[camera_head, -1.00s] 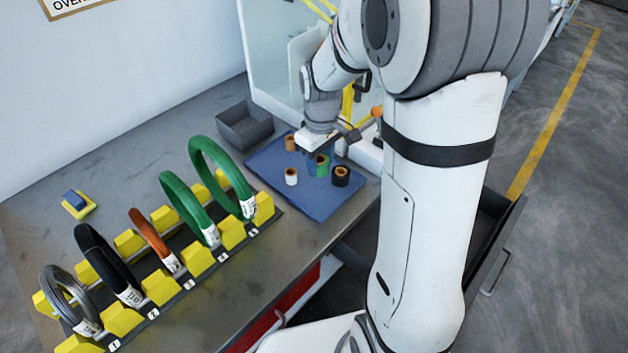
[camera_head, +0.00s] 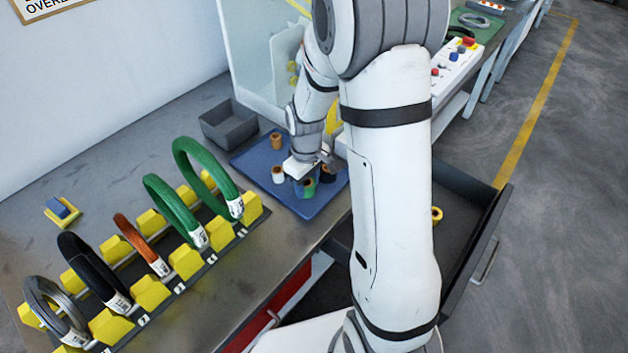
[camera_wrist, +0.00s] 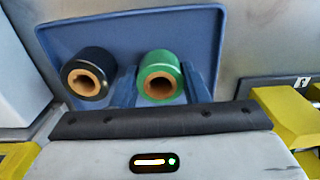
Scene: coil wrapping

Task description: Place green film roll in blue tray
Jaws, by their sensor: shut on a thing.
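The green film roll (camera_wrist: 161,76) sits between the two blue fingers of my gripper (camera_wrist: 163,88) in the wrist view, its brown core facing the camera. My gripper is shut on it. In the head view the green roll (camera_head: 309,188) shows just under my gripper, over the blue tray (camera_head: 318,207). Whether its base touches the tray is hard to tell. The blue tray (camera_wrist: 215,52) also fills the background of the wrist view.
A black roll (camera_wrist: 88,74) stands left of the green one in the wrist view. A white roll (camera_head: 278,175) and an orange-brown roll (camera_head: 277,142) stand on the tray. A rack of coils (camera_head: 185,262) lies left; a grey bin (camera_head: 229,127) stands behind.

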